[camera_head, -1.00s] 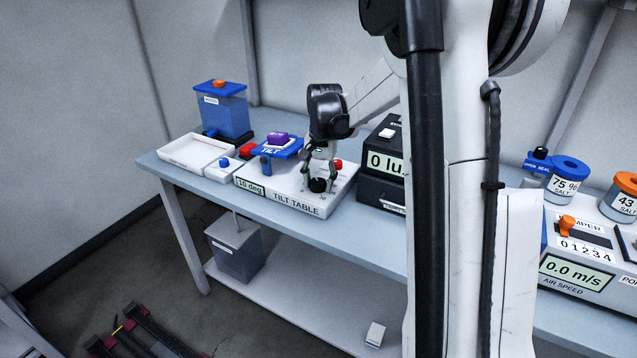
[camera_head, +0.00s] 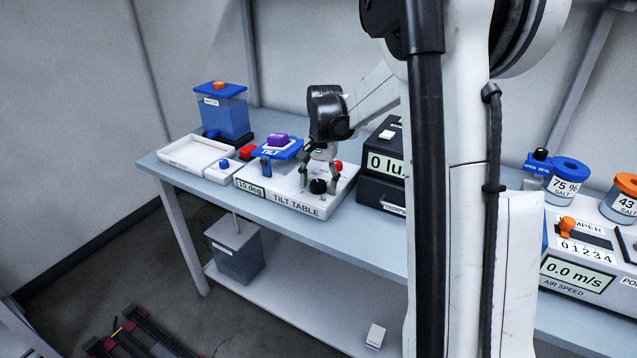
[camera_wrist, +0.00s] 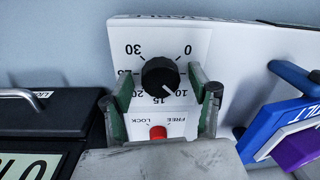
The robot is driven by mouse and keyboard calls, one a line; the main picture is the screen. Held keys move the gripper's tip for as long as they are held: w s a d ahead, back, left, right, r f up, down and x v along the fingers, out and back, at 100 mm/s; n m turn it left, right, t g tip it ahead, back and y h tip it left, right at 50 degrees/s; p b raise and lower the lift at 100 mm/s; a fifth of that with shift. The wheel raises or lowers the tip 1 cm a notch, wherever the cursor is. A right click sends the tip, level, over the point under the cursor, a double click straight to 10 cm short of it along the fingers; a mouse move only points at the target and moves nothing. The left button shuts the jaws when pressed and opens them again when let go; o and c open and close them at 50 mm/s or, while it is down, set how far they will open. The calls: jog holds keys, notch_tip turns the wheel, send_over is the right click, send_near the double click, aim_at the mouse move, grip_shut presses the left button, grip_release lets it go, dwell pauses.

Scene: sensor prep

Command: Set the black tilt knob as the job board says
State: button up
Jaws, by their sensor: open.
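The black tilt knob (camera_head: 318,186) is on the white tilt table unit (camera_head: 306,208), whose display (camera_head: 250,187) reads 10 deg. In the wrist view, the knob (camera_wrist: 158,74) has a white pointer line towards the 10 mark on its 0-to-30 dial. My gripper (camera_head: 318,180) is open, with one finger on each side of the knob. In the wrist view, gaps show between the knob and the fingers of my gripper (camera_wrist: 161,96). A red control (camera_wrist: 158,132) lies between the FREE and LOCK labels. The job board is not in view.
The blue tilt plate (camera_head: 283,150) carries a purple block (camera_head: 278,139), left of my gripper. A black light meter box (camera_head: 384,160) stands close on the right. A white tray (camera_head: 196,153) and a blue water container (camera_head: 222,112) are at the bench's left end.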

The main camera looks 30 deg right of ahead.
aim_at(320, 185)
notch_tip(320, 185, up, 12)
jog(key=shift+s+d, duration=0.25)
dwell(0.3)
dwell(0.4)
jog(key=s+a+r+n+t, duration=0.2)
jog(key=s+a, duration=0.4)
jog(key=s+a+r+n+t, duration=0.1)
jog(key=s+a+r+n, duration=0.15)
jog(key=s+a, duration=0.4)
jog(key=s+a+f+n+t, duration=0.2)
jog(key=s+a+f, duration=0.1)
jog(key=s, duration=0.4)
jog(key=s+a+f+n+t, duration=0.1)
jog(key=s+a+f+n, duration=0.2)
jog(key=s, duration=0.4)
jog(key=shift+a+t, duration=0.35)
jog(key=shift+t, duration=0.05)
jog(key=shift+s+f, duration=0.1)
dwell(0.5)
